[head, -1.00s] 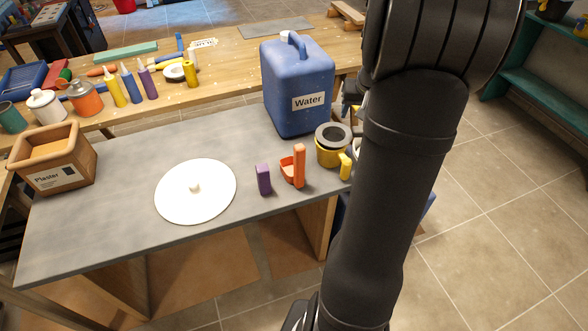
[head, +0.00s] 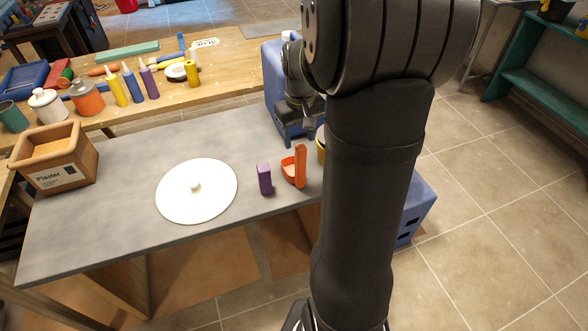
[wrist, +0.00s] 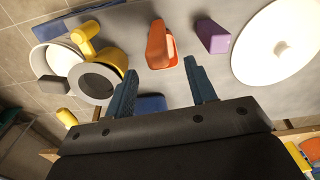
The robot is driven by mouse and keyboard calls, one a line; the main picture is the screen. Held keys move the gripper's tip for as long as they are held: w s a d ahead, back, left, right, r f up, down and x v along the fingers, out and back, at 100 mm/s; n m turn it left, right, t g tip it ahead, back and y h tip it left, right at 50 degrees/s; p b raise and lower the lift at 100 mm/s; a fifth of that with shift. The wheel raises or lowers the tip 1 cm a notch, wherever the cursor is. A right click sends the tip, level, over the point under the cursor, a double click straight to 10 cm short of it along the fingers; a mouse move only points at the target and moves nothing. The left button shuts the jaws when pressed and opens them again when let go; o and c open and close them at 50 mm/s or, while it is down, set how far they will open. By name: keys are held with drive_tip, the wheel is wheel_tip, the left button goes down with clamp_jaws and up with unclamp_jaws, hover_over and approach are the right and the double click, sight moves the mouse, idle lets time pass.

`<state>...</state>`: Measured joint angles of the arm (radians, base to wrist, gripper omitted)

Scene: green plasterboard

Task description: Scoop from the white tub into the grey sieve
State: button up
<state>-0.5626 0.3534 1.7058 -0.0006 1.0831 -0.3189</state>
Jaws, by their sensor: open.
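The white tub (wrist: 50,60) is at the left of the wrist view; my arm hides it in the head view. The grey sieve (wrist: 113,79) shows beside it as a grey ring over the yellow container (wrist: 88,48), which also peeks out beside my arm in the head view (head: 320,146). An orange scoop (head: 299,165) with an upright handle stands on the grey table; it also shows in the wrist view (wrist: 157,48). My gripper (wrist: 160,66) is open and empty, its fingers pointing towards the scoop. In the head view my gripper (head: 297,130) is above and behind the scoop.
A purple block (head: 265,179) stands just left of the scoop. A white disc with a knob (head: 205,207) lies mid-table. The blue water jug (head: 276,72) stands behind my gripper. A wooden plaster box (head: 55,158) is at far left.

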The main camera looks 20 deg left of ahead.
sight(299, 145)
wheel_tip(299, 145, down, 4)
drive_tip(key=shift+r, duration=0.1)
drive_tip(key=f, duration=0.5)
drive_tip(key=shift+w+a, duration=0.2)
drive_tip(key=shift+w, duration=0.1)
clamp_jaws()
